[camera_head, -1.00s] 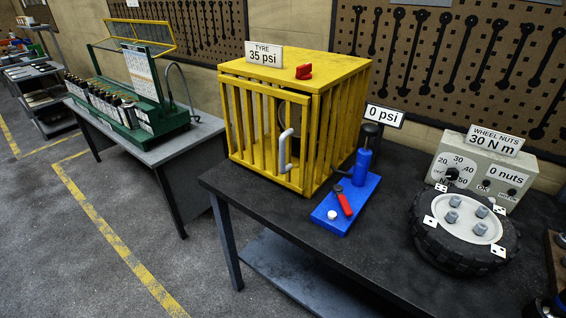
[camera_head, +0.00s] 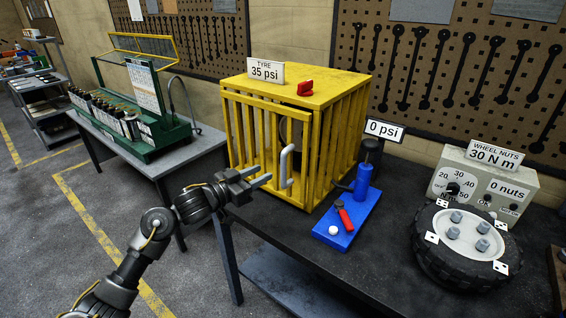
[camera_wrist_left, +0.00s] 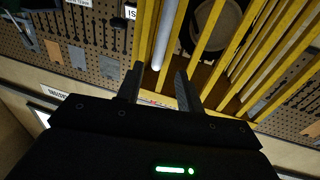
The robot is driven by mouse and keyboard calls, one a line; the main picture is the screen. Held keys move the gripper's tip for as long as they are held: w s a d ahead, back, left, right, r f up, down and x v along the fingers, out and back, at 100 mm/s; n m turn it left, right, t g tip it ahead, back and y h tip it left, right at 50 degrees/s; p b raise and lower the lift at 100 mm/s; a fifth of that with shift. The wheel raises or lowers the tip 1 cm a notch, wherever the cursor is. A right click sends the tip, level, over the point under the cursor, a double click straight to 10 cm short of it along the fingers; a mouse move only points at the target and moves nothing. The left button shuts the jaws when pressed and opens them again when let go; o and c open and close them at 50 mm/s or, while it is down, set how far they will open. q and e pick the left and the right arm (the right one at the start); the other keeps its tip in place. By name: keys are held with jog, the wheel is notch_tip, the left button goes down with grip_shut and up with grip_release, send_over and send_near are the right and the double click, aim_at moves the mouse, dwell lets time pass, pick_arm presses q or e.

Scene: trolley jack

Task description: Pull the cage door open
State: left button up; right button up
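The yellow barred cage (camera_head: 340,90) stands on the dark bench, with its barred door (camera_head: 236,140) on the front face. The door looks shut or nearly so. A grey upright handle (camera_head: 285,166) is on the door's right part; it also shows in the left wrist view (camera_wrist_left: 168,38). My left gripper (camera_head: 266,178) is open and empty, just left of the handle in the head view. In the left wrist view its two fingers (camera_wrist_left: 158,86) are spread, with the handle ahead of the gap between them. Contact cannot be told. My right gripper is out of view.
A red piece (camera_head: 305,88) and a tyre sign (camera_head: 266,71) are on the cage top. A wheel (camera_head: 465,245) and a gauge box (camera_head: 484,185) stand farther right. Open floor lies left of the bench.

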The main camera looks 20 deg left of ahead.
pick_arm(q)
jog(key=p+x, duration=0.2)
jog(key=x, duration=0.7)
jog(key=shift+w+d, duration=0.2)
jog(key=shift+w, duration=0.05)
jog(key=c, duration=0.7)
grip_shut()
